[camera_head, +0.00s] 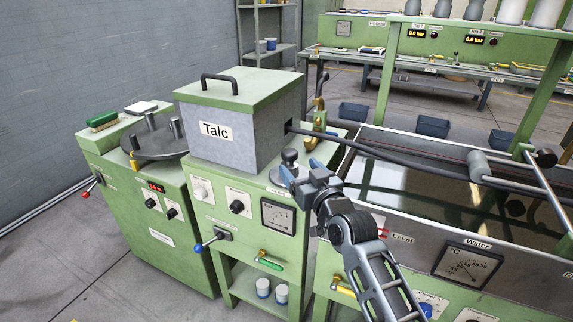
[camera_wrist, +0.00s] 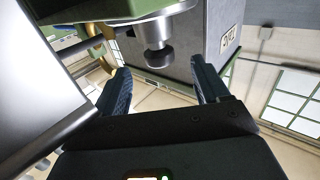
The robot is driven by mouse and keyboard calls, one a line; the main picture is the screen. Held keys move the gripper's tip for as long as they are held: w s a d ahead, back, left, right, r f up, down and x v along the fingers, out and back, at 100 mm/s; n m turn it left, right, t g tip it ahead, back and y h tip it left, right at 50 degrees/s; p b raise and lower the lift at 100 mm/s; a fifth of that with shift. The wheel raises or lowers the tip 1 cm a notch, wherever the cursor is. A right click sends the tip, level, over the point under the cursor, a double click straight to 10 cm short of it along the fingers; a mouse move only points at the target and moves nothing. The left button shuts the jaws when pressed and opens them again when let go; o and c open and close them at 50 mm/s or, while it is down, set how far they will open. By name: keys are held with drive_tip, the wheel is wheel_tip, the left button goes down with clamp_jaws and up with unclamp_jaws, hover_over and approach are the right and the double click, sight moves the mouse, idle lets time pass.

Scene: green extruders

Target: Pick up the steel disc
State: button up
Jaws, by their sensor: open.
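Beside the Talc box, a small round steel piece with a dark knob (camera_head: 290,157) stands on the green cabinet top. In the wrist view it appears upside down: a flat steel disc (camera_wrist: 168,13) against the green top, with a stem and dark round knob (camera_wrist: 155,57). My gripper (camera_head: 301,172) is just in front of it, partly covering its base in the head view. In the wrist view my gripper (camera_wrist: 162,85) is open and empty, the knob lying beyond and between its fingers, apart from them. A larger dark round plate with posts (camera_head: 150,142) sits on the left cabinet.
The grey Talc box (camera_head: 240,140) with a green lid stands close behind my gripper. A dark cable (camera_head: 390,155) runs from it over the water tank (camera_head: 410,195) on the right. A brass fitting (camera_head: 319,115) stands near the box's right side.

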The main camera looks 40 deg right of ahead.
sight(293, 160)
drive_tip(key=p+x, duration=0.1)
drive_tip(key=x, duration=0.6)
drive_tip(key=shift+p, duration=0.3)
drive_tip(key=c, duration=1.3)
drive_tip(key=shift+d, duration=0.1)
clamp_jaws()
